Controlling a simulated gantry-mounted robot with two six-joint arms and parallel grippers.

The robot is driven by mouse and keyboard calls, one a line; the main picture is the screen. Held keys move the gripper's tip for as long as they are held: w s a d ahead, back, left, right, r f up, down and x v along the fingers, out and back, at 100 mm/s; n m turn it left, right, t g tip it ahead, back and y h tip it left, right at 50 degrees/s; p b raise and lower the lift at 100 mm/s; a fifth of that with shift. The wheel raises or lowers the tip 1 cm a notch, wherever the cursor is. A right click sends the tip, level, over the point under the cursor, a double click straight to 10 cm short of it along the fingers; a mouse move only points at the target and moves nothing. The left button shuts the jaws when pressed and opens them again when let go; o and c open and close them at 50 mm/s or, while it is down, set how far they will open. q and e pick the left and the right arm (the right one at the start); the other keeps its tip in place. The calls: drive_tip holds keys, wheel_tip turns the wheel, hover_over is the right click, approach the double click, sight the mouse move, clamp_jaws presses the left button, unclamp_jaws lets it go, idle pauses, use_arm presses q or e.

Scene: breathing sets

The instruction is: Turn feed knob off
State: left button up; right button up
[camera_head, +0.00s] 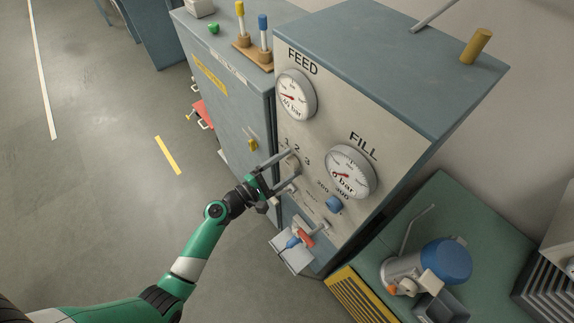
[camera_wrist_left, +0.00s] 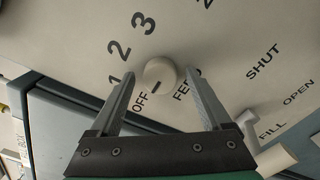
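The feed knob (camera_wrist_left: 161,72) is a round, pale knob on the cream panel, ringed by the marks OFF, 1, 2 and 3. A short dark mark on its lower side lies near the OFF label. My left gripper (camera_wrist_left: 158,74) is open, with one finger on each side of the knob and a visible gap on both sides. In the head view my left gripper (camera_head: 291,167) reaches the panel below the FEED gauge (camera_head: 295,94), and its fingers largely hide the knob there. My right gripper is not in view.
The FILL gauge (camera_head: 350,171) and a blue knob (camera_head: 334,204) sit to the right on the panel. Below is a red-handled valve (camera_head: 304,237). In the wrist view a white lever (camera_wrist_left: 272,158) stands close right of my gripper. Open floor lies left.

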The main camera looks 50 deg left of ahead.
use_arm(q)
drive_tip(key=shift+s, duration=0.1)
drive_tip(key=s, duration=1.1)
drive_tip(key=shift+s+a, duration=0.2)
drive_tip(key=shift+a, duration=0.2)
